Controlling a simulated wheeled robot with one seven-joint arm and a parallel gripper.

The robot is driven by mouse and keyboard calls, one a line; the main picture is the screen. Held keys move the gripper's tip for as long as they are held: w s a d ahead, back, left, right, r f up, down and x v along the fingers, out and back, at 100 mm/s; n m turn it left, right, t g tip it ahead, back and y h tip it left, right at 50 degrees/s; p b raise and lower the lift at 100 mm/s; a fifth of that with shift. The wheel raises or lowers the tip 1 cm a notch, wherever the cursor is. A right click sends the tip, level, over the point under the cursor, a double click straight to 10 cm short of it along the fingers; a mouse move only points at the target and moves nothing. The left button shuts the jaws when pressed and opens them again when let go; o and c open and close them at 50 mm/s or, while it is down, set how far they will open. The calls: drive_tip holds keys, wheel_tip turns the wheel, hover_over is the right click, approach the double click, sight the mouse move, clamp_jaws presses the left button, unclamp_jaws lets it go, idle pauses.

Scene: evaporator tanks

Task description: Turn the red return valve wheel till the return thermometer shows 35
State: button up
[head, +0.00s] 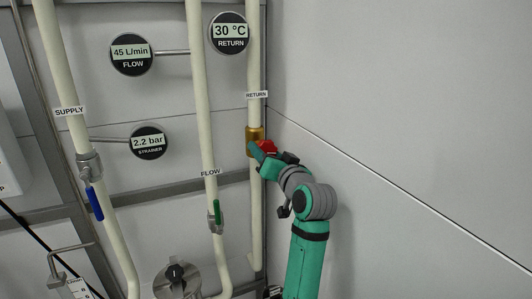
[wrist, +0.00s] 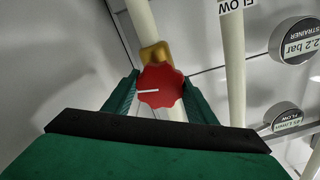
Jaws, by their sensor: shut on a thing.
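The red return valve wheel (wrist: 160,86) is between the two green fingers of my gripper (wrist: 158,95) in the wrist view. Its white pointer line runs from the centre to the left in that view. In the head view the wheel (head: 266,146) is partly hidden by my gripper (head: 262,152), which is shut on it. The brass valve body (head: 255,134) is on the return pipe behind the wheel. The return thermometer (head: 230,33) at the top reads 30 °C.
A flow gauge (head: 131,54) reads 45 L/min and a strainer gauge (head: 148,142) reads 2.2 bar. The supply pipe has a blue lever (head: 94,203), the flow pipe a green lever (head: 217,212). A bare wall (head: 420,110) stands close on the right.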

idle(0.4)
drive_tip(key=o, duration=1.1)
drive_tip(key=shift+c, duration=0.2)
drive_tip(key=shift+s, duration=0.1)
